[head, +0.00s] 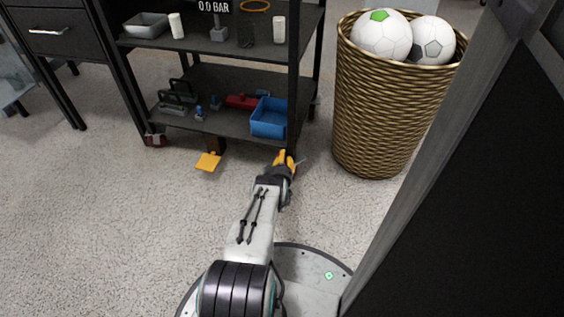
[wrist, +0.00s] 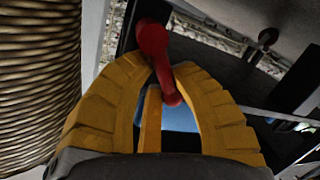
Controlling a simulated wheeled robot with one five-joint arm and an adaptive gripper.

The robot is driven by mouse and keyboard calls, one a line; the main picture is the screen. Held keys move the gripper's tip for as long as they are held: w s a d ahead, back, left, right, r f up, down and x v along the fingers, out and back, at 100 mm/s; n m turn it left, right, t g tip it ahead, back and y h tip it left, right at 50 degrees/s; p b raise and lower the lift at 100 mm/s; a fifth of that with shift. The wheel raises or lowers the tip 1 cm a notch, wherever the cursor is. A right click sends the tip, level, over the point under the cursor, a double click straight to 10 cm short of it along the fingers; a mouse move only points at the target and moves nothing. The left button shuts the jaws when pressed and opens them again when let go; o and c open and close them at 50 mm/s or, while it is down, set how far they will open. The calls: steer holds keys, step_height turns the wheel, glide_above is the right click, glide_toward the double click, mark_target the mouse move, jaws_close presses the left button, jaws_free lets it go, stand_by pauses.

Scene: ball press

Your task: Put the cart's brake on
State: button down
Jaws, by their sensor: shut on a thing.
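The cart is a dark shelf unit (head: 222,109) with two shelves in view. A flat yellow plate (head: 208,161) sticks out low under its front edge, near the floor. My gripper (head: 285,158) is low at the cart's front right corner post. In the wrist view its yellow fingers (wrist: 158,66) are closed around a red lever (wrist: 153,38) with a rounded end, which passes between the fingertips. In the head view this lever is hidden by my gripper.
A wicker basket (head: 378,110) with soccer balls (head: 381,36) stands close to the right of my gripper. A blue bin (head: 269,118) and several tools lie on the lower shelf. A large dark panel (head: 480,210) fills the right foreground. The floor at left is clear.

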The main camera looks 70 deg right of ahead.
steer(key=shift+s+a+f, duration=0.2)
steer(key=shift+s+f, duration=0.05)
steer(key=shift+f, duration=0.15)
steer(key=c, duration=1.4)
jaws_free()
steer(key=o, duration=0.3)
steer(key=shift+d+r, duration=0.1)
steer(key=shift+r, duration=0.1)
steer(key=shift+w, duration=0.15)
steer(key=shift+r, duration=0.1)
steer(key=shift+v, duration=5.95)
